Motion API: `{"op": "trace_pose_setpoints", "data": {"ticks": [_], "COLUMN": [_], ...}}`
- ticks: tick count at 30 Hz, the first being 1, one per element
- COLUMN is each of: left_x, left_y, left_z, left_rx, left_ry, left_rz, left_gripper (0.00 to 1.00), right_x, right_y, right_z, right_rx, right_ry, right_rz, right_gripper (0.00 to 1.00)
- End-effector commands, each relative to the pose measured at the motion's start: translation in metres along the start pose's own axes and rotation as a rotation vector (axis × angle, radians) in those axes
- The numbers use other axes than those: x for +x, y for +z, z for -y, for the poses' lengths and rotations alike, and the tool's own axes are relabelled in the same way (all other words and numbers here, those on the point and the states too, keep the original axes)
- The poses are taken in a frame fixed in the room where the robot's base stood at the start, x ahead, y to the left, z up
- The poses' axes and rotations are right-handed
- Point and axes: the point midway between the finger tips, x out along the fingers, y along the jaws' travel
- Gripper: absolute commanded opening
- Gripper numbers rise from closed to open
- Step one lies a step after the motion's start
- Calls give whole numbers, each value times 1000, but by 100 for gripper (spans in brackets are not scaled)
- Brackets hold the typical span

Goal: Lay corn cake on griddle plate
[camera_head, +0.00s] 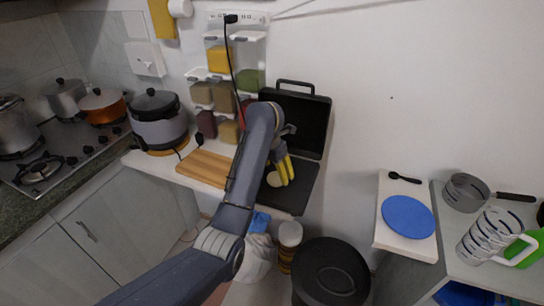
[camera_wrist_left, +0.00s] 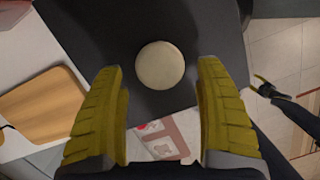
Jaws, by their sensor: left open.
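The corn cake (camera_wrist_left: 160,65) is a pale round disc lying flat on the dark griddle plate (camera_wrist_left: 90,25). In the head view the cake (camera_head: 273,179) shows near the left edge of the plate (camera_head: 300,190), beside my gripper. My left gripper (camera_head: 284,171) is over the plate with its yellow fingers pointing down. In the left wrist view its fingers (camera_wrist_left: 160,80) are wide apart and empty, with the cake between and beyond their tips. A small dark arm end with yellowish tips, apparently my right gripper (camera_wrist_left: 264,87), shows at the right of that view.
The griddle's black lid (camera_head: 304,118) stands open against the wall. A wooden board (camera_head: 205,167) lies left of the plate, and spice dispensers (camera_head: 222,97) hang behind. A pot (camera_head: 158,120) stands at the left. A black bin (camera_head: 330,272) is below; a blue plate (camera_head: 408,216) is at right.

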Motion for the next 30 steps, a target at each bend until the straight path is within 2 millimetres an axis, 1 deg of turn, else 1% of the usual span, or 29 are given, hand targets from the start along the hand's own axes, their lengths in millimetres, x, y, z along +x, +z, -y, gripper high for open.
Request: {"op": "trace_pose_setpoints", "data": {"ticks": [1,4,9,13,15,19,24,30], "left_x": [-8,-21,-37,-47,-59,-74,-86,-91], "left_y": [0,0,2,-1,0,0,1,0], "left_z": [-2,-2,-3,-3,-3,-2,-1,-1], "left_rx": [0,0,2,1,1,1,2,0], "left_ry": [5,6,9,6,7,4,2,1], "left_rz": [1,2,6,-2,3,1,1,0], "left_gripper": [71,71,71,71,71,71,71,71], "right_x": [0,0,0,0,0,0,0,0], "right_y": [0,0,0,0,0,0,0,0], "right_z": [0,0,0,0,0,0,0,0], "right_rx": [0,0,0,0,0,0,0,0], "right_ry": [0,0,0,0,1,1,0,0], "right_rz": [0,0,0,0,0,0,0,0], "right_gripper": [44,44,44,44,44,44,44,44]}}
